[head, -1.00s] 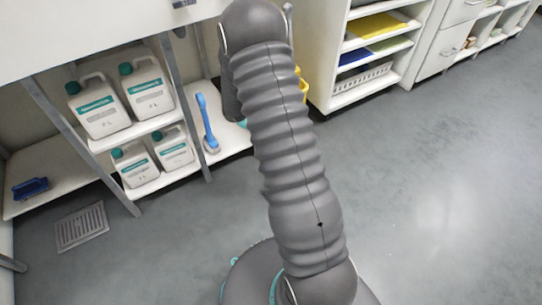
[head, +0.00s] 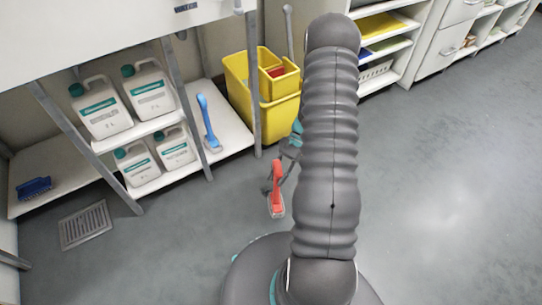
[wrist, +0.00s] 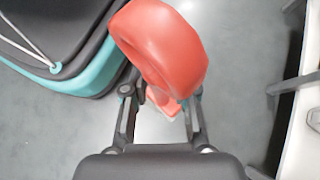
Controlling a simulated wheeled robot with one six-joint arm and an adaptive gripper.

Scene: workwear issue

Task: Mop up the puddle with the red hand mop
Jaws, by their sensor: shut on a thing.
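The red hand mop (head: 277,190) is upright in the head view, with its handle up and its paler head low over the grey floor. It stands just left of my arm. My gripper (head: 283,172) is shut on its handle, partly hidden behind my arm. In the wrist view the red handle (wrist: 165,45) looms large between and beyond the fingers of my gripper (wrist: 162,95). I cannot tell whether the mop head touches the floor. I cannot make out a clear puddle; a pale shine on the floor at right may be only reflected light.
A yellow bucket (head: 238,88) stands behind the mop. A bench with white jugs (head: 101,108), a blue long brush (head: 207,122) and a blue scrubbing brush (head: 34,187) is at left. A floor drain (head: 85,225) lies below it. Open floor extends right.

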